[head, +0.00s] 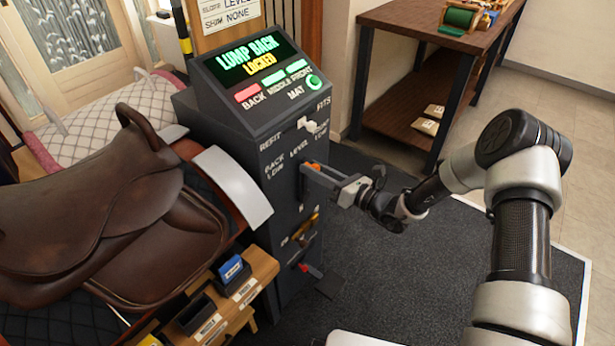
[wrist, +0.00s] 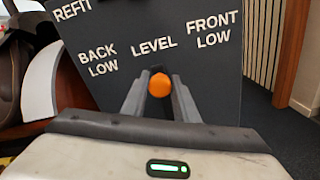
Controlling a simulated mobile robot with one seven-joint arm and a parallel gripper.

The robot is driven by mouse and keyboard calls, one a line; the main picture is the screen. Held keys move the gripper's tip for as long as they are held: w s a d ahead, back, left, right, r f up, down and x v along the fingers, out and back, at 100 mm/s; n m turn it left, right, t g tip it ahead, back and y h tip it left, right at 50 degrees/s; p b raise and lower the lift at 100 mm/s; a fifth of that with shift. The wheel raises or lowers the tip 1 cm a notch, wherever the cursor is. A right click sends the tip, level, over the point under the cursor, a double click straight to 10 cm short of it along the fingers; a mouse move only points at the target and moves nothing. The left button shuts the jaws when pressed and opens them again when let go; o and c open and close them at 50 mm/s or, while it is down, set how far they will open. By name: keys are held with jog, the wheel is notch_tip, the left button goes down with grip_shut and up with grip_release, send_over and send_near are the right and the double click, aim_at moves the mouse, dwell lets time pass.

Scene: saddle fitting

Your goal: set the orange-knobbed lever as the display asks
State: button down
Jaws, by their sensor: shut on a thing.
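The orange-knobbed lever (wrist: 160,84) sits between my gripper's fingers in the wrist view, directly below the word LEVEL. BACK LOW is printed to its left and FRONT LOW to its right. In the head view only a little of the orange knob (head: 315,166) shows at the console's front face. My gripper (head: 312,172) reaches in from the right and is shut on the knob. The display (head: 257,58) on top of the console reads LUMP BACK in green and LOCKED in yellow. The lever's shaft is hidden.
The dark console (head: 235,125) also has a white lever (head: 312,125) above, and yellow (head: 305,228) and red (head: 311,269) handles below. A brown saddle (head: 95,205) stands left. A small wooden shelf (head: 262,270) is at the console's foot. A workbench (head: 420,25) stands behind.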

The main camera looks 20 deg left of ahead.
jog(key=shift+f, duration=0.1)
jog(key=c, duration=1.5)
grip_release()
jog(key=p+v, duration=0.2)
jog(key=v, duration=1.5)
jog(key=shift+d, duration=0.2)
